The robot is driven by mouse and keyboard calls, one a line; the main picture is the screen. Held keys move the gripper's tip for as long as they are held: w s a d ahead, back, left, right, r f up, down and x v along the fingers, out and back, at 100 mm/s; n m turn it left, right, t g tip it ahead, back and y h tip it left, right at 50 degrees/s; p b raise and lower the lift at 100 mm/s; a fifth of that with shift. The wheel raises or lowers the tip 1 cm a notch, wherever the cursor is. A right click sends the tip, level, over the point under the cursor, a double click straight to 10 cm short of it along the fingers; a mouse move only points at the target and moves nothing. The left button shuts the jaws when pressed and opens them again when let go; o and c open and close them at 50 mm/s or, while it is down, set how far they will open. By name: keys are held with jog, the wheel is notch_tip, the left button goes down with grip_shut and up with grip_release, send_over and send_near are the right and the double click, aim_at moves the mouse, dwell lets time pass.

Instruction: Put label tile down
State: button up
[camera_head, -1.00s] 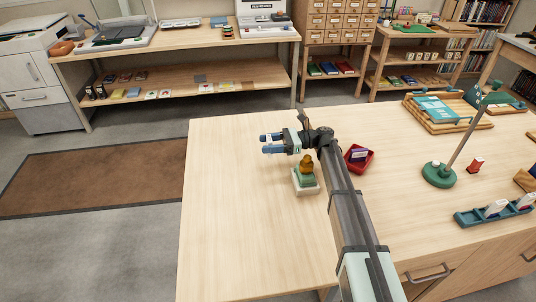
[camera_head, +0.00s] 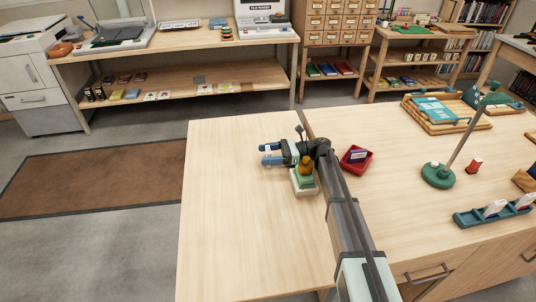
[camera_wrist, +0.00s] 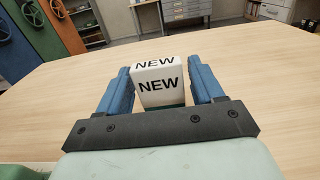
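The label tile (camera_wrist: 160,82) is a white block with "NEW" in black on its top and front faces and green at its lower edge. It sits between the two blue fingers of my gripper (camera_wrist: 162,84) in the wrist view, close against both. In the head view my gripper (camera_head: 270,154) is low over the left part of the wooden table (camera_head: 225,215), fingers pointing left. The tile is mostly hidden there by the fingers. I cannot tell whether its base touches the tabletop.
A stamp with an amber knob on a pale, green-topped base (camera_head: 304,184) stands just below my gripper. A red tray (camera_head: 356,160) with a tile lies right of the arm. A green stand (camera_head: 437,176) and a blue-green rack (camera_head: 490,214) are farther right. The table's left side is clear.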

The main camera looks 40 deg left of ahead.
jog(key=shift+o, duration=0.8)
jog(key=shift+r, duration=0.1)
jog(key=shift+w+d, duration=0.3)
jog(key=shift+w, duration=0.05)
jog(key=shift+v, duration=1.05)
notch_tip(320, 180, up, 7)
jog(key=shift+w, duration=0.1)
